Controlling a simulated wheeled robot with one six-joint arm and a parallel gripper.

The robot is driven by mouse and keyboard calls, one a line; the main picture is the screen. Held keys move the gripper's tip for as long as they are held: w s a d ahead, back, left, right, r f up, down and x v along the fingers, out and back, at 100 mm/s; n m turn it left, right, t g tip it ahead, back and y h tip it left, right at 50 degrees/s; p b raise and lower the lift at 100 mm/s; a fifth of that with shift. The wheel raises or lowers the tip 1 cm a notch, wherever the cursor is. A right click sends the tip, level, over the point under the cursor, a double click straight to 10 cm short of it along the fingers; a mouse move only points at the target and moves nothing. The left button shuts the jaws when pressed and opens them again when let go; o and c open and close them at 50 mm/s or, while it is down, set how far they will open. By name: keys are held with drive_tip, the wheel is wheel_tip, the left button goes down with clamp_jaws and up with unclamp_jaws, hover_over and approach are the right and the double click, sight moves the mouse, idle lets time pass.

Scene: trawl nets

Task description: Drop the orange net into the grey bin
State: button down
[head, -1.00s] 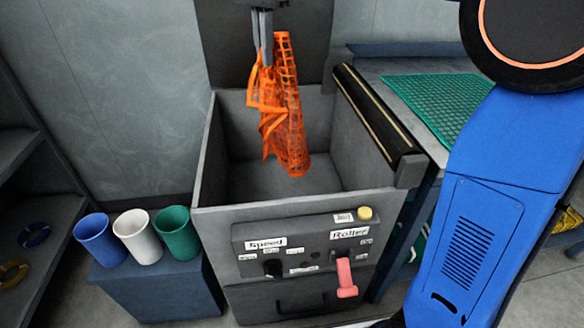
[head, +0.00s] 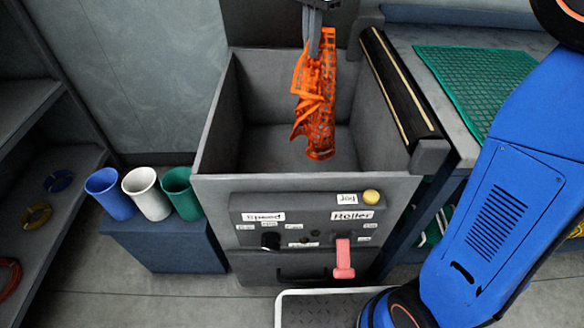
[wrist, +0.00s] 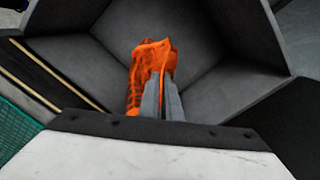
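The orange net (head: 318,95) hangs bunched from my gripper (head: 315,45) over the opening of the grey bin (head: 305,183). In the wrist view the fingers of my gripper (wrist: 163,100) are close together on the orange net (wrist: 152,62), with the inner walls of the grey bin (wrist: 235,35) around and below it. The net's lower end appears within the bin's opening in the head view. Its exact height above the bin floor cannot be told. The bin looks empty inside.
A black roller (head: 398,90) runs along the bin's right edge, beside a table with a green net (head: 475,85). The bin's front has a control panel with a pink lever (head: 343,260) and yellow button (head: 371,196). Blue, white (head: 146,193) and green cups stand at left.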

drive_tip(key=shift+f, duration=0.8)
drive_tip(key=c, duration=0.6)
unclamp_jaws()
drive_tip(key=shift+c, duration=0.2)
drive_tip(key=shift+r, duration=2.8)
drive_tip(key=shift+r, duration=0.1)
wheel_tip(320, 180, up, 17)
